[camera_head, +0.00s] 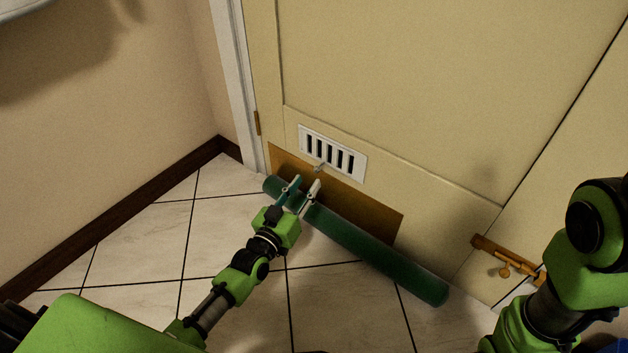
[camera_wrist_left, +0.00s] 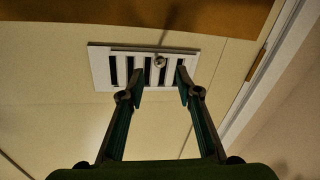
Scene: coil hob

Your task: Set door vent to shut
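The white door vent (camera_head: 336,154) is set low in the cream door, above a brown plate. Its several slots show dark between white bars. A small metal knob (camera_head: 319,167) sticks out at its lower edge. In the left wrist view the vent (camera_wrist_left: 98,62) lies beyond my fingertips and the knob (camera_wrist_left: 159,61) appears between them in the picture. My left gripper (camera_head: 303,184) is open and empty, in front of the brown plate and just below the knob in the head view. It also shows open in the left wrist view (camera_wrist_left: 160,80). My right gripper is out of view.
A green draught roll (camera_head: 375,247) lies on the tiled floor along the door's foot, below my left gripper. A brass bolt (camera_head: 505,260) sits low at the door's right. A wall with dark skirting (camera_head: 120,222) stands at the left. The tiles (camera_head: 225,230) between are clear.

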